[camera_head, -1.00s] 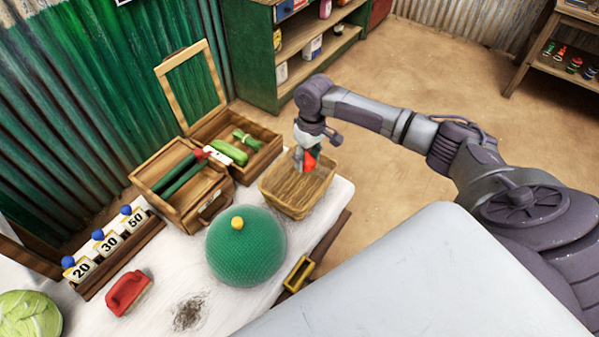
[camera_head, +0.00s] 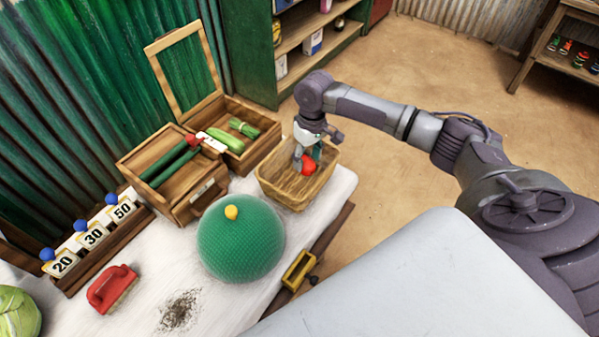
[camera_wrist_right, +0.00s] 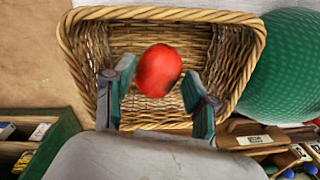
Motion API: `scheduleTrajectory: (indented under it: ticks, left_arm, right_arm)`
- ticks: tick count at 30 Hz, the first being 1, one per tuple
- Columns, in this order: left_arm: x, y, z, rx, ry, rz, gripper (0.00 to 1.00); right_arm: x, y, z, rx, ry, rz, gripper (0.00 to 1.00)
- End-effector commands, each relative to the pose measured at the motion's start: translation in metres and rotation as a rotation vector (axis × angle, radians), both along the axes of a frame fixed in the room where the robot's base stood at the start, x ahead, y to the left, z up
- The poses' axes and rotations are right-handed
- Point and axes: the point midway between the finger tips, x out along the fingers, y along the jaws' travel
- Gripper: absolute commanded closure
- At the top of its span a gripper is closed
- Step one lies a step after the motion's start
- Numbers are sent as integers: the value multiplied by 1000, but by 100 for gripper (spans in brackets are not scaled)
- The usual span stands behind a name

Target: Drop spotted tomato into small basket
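The red tomato (camera_head: 308,166) is inside the outline of the small wicker basket (camera_head: 279,193), below my right gripper (camera_head: 309,156). The wrist view shows the tomato (camera_wrist_right: 159,70) over the basket's inside, with the wicker rim (camera_wrist_right: 165,13) around it. The right fingers (camera_wrist_right: 158,97) are spread, with a gap on each side of the tomato. I cannot tell whether it rests on the basket floor or is still above it. Any spots on it are too small to make out. My left gripper is not in view.
A green dome with a yellow knob (camera_head: 240,240) stands beside the basket. Number cards, a red brush (camera_head: 112,287) and a cabbage (camera_head: 17,312) are further left. A green shelf stands behind.

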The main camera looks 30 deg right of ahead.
Motion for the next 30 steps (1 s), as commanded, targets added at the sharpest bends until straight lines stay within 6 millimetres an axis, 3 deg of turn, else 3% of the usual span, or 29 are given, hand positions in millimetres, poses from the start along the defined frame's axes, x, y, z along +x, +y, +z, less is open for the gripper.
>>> scheduleTrajectory:
  ticks: [3, 14, 30]
  left_arm:
    - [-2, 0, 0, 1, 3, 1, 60]
    - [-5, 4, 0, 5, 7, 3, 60]
    - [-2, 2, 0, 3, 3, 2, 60]
  right_arm:
    - [0, 0, 0, 0, 0, 0, 23]
    - [0, 0, 4, 0, -1, 0, 23]
    - [2, -8, 103, 0, -3, -1, 23]
